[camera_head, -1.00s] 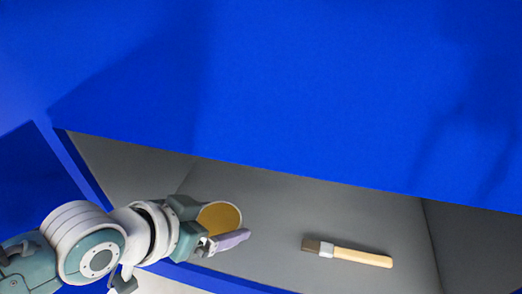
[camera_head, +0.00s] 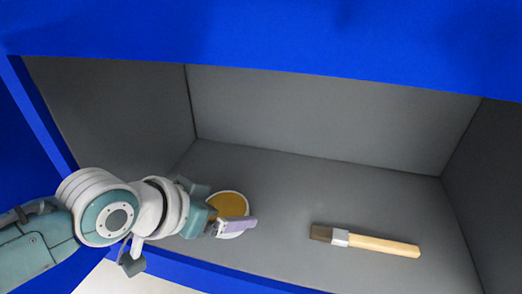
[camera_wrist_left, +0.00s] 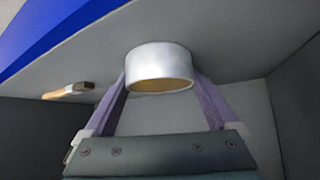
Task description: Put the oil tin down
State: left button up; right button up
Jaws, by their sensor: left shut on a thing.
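The oil tin is a short round tin with a pale rim and a golden-brown top (camera_head: 228,204), at the left of the grey compartment floor in the head view. In the left wrist view its silvery-white side (camera_wrist_left: 160,60) shows between two lilac fingers. My left gripper (camera_head: 222,208) reaches in over the front edge and is shut on the tin, a finger on each side. The tin is at or very near the floor; I cannot tell whether it touches. My right gripper is not in view.
A brush with a wooden handle (camera_head: 375,243) lies on the floor to the right of the tin, also in the left wrist view (camera_wrist_left: 70,91). Grey walls (camera_head: 320,115) enclose the compartment, with a blue frame (camera_head: 250,50) above. The floor between tin and brush is clear.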

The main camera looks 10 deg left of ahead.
pick_arm(q)
jog(key=o, duration=1.4)
jog(key=shift+o, duration=0.2)
jog(key=shift+r+p, duration=0.3)
jog(key=s+a+r+n+g+y+p, duration=0.1)
jog(key=s+a+r+g+p, duration=0.1)
jog(key=s+r+p, duration=0.3)
jog(key=s+a+r+n+g+y+p, duration=0.1)
jog(key=s+r+p, duration=0.4)
jog(key=s+r, duration=0.7)
jog(key=s+a+g+y, duration=0.1)
jog(key=s+a, duration=0.1)
jog(key=s, duration=0.4)
jog(key=shift+r+n+g, duration=0.2)
jog(key=shift+n+g, duration=0.1)
jog(key=shift+n, duration=0.1)
